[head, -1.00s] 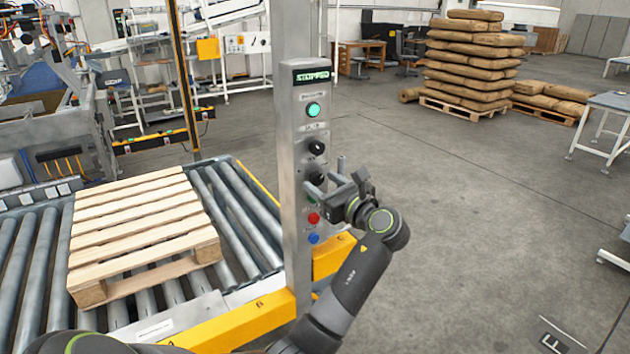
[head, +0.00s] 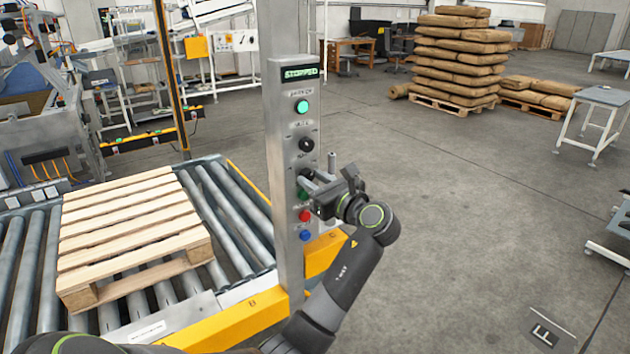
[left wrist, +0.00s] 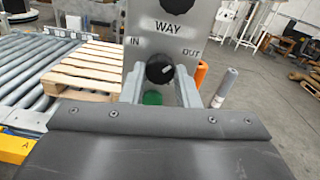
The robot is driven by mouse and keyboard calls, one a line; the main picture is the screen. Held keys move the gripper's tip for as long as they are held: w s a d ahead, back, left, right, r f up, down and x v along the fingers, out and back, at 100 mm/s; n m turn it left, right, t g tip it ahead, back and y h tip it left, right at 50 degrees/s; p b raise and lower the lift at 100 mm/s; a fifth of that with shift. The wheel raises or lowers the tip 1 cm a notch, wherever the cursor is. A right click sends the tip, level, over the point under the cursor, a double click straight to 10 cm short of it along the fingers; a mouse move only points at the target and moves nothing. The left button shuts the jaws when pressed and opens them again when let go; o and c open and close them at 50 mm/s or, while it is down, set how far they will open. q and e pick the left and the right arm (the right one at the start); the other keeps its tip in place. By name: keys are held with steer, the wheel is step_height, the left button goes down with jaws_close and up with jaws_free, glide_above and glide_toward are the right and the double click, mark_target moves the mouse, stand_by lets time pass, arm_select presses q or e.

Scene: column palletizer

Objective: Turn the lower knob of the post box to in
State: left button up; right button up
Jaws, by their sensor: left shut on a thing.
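The post box (head: 283,150) is a tall grey metal post with a lit display reading STOPPED. Its upper black knob (head: 306,145) is clear of my gripper. The lower black knob (left wrist: 159,69) sits between labels IN on the left and OUT on the right in the left wrist view. Its white mark points up and right, towards OUT. My left gripper (left wrist: 161,88) is shut on this knob, one finger on each side. In the head view my left gripper (head: 310,182) largely hides the lower knob. My right gripper is not in view.
Below the knob are a green button (left wrist: 152,98), a red button (head: 305,215) and a blue button (head: 305,235). A wooden pallet (head: 130,235) lies on the roller conveyor (head: 232,222) to the left. Stacked sacks (head: 457,60) stand far back.

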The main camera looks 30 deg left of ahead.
arm_select(q)
steer(key=n, duration=0.6)
steer(key=shift+n, duration=0.3)
steer(key=n+b, duration=0.2)
steer(key=n, duration=0.3)
steer(key=shift+n+b, duration=1.1)
steer(key=shift+n, duration=0.8)
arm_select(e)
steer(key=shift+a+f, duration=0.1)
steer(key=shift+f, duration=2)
arm_select(q)
steer(key=o, duration=1)
steer(key=shift+a, duration=0.1)
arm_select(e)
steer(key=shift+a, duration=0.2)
